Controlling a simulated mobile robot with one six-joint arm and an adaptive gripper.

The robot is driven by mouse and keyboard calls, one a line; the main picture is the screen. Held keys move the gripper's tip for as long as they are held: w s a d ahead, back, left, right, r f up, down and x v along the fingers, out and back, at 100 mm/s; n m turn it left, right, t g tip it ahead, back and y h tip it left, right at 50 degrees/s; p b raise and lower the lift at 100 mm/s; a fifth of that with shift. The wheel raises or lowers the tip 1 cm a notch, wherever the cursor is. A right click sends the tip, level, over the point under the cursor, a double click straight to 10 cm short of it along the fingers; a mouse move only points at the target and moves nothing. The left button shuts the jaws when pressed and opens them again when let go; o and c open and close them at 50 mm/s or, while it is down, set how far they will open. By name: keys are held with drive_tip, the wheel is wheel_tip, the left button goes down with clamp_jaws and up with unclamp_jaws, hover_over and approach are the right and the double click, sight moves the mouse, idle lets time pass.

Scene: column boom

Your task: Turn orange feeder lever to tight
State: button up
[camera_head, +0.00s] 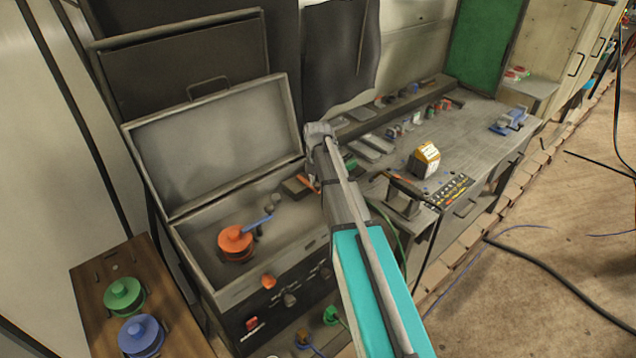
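An orange round feeder body (235,241) stands inside the open grey case at left of centre. A blue handle (258,222) sticks out at its upper right. I cannot tell which orange part is the feeder lever, nor read any tight mark. My arm reaches up from the bottom, right of the case. My gripper (318,131) seems to be at its far grey end, up and right of both orange parts and apart from them. Its fingers cannot be made out.
The case lid (219,148) stands open behind. Green (123,295) and blue (139,335) round pieces sit on a wooden board at lower left. A grey bench (465,150) with a yellow box (425,160) is at right. Cables lie on the floor.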

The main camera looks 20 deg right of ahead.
drive_tip(key=o, duration=0.4)
drive_tip(key=shift+w, duration=0.15)
drive_tip(key=shift+r, duration=0.1)
